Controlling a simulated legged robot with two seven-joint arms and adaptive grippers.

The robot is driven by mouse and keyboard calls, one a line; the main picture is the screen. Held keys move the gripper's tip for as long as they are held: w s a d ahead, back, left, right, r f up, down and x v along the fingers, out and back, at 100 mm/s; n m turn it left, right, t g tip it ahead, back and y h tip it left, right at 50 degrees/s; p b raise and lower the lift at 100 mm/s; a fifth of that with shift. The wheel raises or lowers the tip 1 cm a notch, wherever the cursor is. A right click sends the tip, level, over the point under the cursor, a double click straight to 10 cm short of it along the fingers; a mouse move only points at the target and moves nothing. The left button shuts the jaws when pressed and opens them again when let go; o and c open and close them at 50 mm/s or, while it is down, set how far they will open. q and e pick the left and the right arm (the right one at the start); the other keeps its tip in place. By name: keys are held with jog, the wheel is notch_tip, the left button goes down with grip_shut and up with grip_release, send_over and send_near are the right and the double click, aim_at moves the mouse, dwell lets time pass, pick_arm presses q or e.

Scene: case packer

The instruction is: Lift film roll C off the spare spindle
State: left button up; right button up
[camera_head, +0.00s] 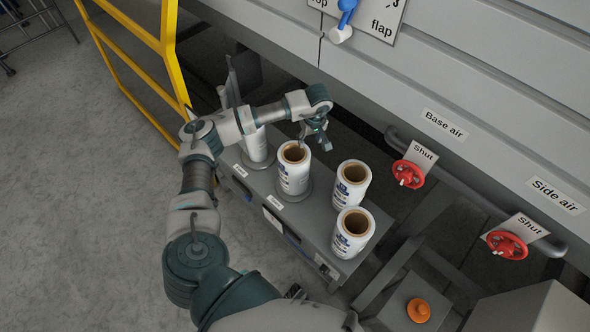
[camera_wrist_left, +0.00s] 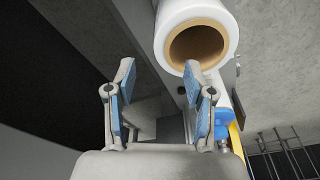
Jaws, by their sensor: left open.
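White film rolls with brown hollow cores stand upright on a grey bench (camera_head: 232,165). One roll (camera_head: 293,178) stands on a round base near its middle, and another (camera_head: 257,147) is partly hidden by my left arm. Two more rolls, one behind (camera_head: 351,192) and one in front (camera_head: 352,240), stand to the right. I cannot read which is roll C, and no spindle shows clearly. My left gripper (camera_head: 316,136) is above and just right of the middle roll. In the left wrist view it (camera_wrist_left: 158,74) is open and empty, with a roll (camera_wrist_left: 222,14) beyond its right finger.
A grey machine wall with red valve wheels, one near "Base air" (camera_head: 408,174) and one near "Side air" (camera_head: 507,244), rises behind the rolls. A yellow guard frame (camera_head: 150,85) stands at left. An orange knob (camera_head: 418,310) is at front right. Open floor lies left.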

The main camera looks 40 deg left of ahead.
aim_at(307, 149)
pick_arm(q)
jog(key=f, duration=0.2)
jog(key=a+f, duration=0.1)
jog(key=f, duration=0.2)
jog(key=shift+w+a+f, duration=0.1)
jog(key=shift+w, duration=0.1)
jog(key=f, duration=0.5)
jog(key=shift+w+a+f, duration=0.2)
jog(key=shift+a+f, duration=0.15)
jog(key=shift+f, duration=0.05)
grip_shut()
jog(key=shift+r, duration=0.15)
